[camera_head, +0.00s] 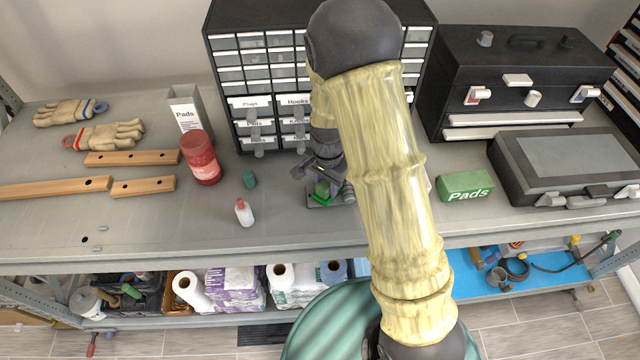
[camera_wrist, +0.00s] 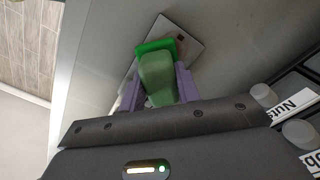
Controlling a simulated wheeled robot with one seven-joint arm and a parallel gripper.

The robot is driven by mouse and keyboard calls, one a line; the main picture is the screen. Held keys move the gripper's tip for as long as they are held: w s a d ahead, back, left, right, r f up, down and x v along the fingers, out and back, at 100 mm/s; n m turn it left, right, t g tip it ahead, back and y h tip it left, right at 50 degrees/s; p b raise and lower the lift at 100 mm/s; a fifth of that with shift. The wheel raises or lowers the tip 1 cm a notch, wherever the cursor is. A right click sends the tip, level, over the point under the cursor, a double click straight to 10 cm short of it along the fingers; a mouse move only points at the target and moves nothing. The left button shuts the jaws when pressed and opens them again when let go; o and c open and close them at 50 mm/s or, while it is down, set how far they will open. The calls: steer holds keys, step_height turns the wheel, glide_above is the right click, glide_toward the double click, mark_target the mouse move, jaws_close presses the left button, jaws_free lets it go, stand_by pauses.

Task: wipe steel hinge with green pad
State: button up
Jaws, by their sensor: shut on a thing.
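My gripper (camera_head: 322,180) is shut on the green pad (camera_head: 323,188), low over the middle of the shelf. In the wrist view the green pad (camera_wrist: 158,77) sits between the two purple-grey fingers, with a brighter green edge at its far end. The steel hinge (camera_wrist: 186,36) is a flat grey plate with a hole, lying on the shelf under and beyond the pad. The pad covers part of it, and I cannot tell whether they touch. In the head view my gripper and arm hide most of the hinge.
A drawer cabinet (camera_head: 262,95) stands close behind my gripper. A green Pads box (camera_head: 465,186) and a black case (camera_head: 565,165) are on the right. A red jar (camera_head: 201,158), small bottle (camera_head: 244,212) and teal piece (camera_head: 249,179) stand left. The shelf front is mostly clear.

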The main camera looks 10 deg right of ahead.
steer(key=shift+d, duration=0.65)
steer(key=shift+r, duration=0.1)
steer(key=shift+s+a+f+p, duration=0.15)
steer(key=shift+a+p, duration=0.45)
steer(key=shift+a, duration=1.35)
steer(key=shift+a+p, duration=0.75)
steer(key=shift+a, duration=1.15)
